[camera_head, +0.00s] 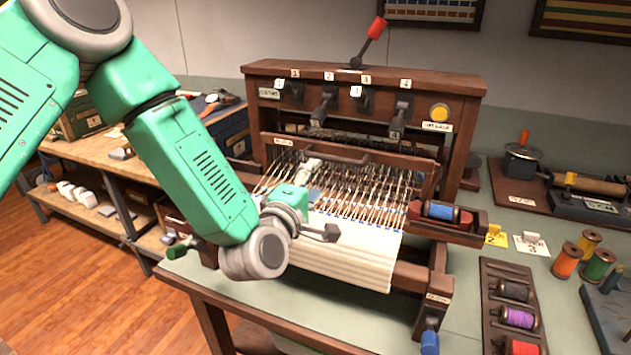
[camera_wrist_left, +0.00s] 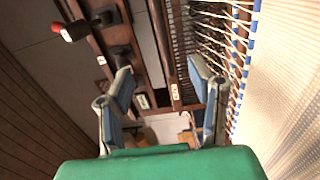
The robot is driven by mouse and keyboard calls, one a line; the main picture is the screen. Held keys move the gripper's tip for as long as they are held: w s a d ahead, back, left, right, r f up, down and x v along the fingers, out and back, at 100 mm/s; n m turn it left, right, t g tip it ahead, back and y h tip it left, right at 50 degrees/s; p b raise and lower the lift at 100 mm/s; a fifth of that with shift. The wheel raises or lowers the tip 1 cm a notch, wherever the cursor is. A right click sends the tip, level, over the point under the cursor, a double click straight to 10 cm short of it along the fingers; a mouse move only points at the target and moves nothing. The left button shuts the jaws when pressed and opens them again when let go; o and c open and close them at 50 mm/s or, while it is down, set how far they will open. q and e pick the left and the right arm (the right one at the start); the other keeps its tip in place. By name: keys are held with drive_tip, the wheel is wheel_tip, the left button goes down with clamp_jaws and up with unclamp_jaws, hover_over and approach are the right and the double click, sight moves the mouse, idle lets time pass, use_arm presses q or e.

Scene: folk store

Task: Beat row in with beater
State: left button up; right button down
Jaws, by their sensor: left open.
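The wooden loom (camera_head: 360,85) stands on the grey-green table. Its beater (camera_head: 395,158) is a brown crossbar with a dark curved handle and a pale label at its left end. It stands upright behind the white warp threads (camera_head: 365,195). Pale woven cloth (camera_head: 345,255) hangs toward the front. My left gripper (camera_head: 306,182) is over the left part of the warp, in front of the beater; my wrist partly hides it. In the left wrist view its blue-padded fingers (camera_wrist_left: 162,100) are apart, and the labelled beater bar (camera_wrist_left: 163,45) shows beyond the gap. No grip on it shows.
A shuttle with a blue spool (camera_head: 440,212) rests at the cloth's right. A tray of spools (camera_head: 513,320) and loose spools (camera_head: 598,265) stand on the right. A red-knobbed lever (camera_head: 370,40) rises above the loom. A winder (camera_head: 570,182) is at the far right.

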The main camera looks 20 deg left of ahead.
sight(329, 160)
use_arm(q)
drive_tip(key=w, duration=0.3)
drive_tip(key=w+a, duration=0.1)
drive_tip(key=w, duration=0.1)
drive_tip(key=shift+f, duration=0.4)
drive_tip(key=shift+w+d+r+b, duration=0.15)
drive_tip(key=shift+w+b, duration=0.1)
drive_tip(key=shift+w, duration=0.35)
drive_tip(key=shift+w+d+f+b, duration=0.1)
drive_tip(key=shift+w+d+b, duration=0.1)
drive_tip(key=shift+w, duration=0.4)
drive_tip(key=shift+w+d, duration=0.1)
drive_tip(key=shift+w, duration=0.7)
use_arm(e)
drive_tip(key=shift+w+a+f, duration=0.15)
drive_tip(key=shift+w+f, duration=0.05)
drive_tip(key=shift+f, duration=0.45)
use_arm(q)
drive_tip(key=shift+a, duration=0.25)
use_arm(e)
drive_tip(key=shift+a+r, duration=0.1)
drive_tip(key=shift+a, duration=0.1)
use_arm(q)
clamp_jaws()
drive_tip(key=shift+d+r, duration=0.1)
use_arm(e)
drive_tip(key=shift+d, duration=0.1)
use_arm(q)
drive_tip(key=shift+s, duration=0.1)
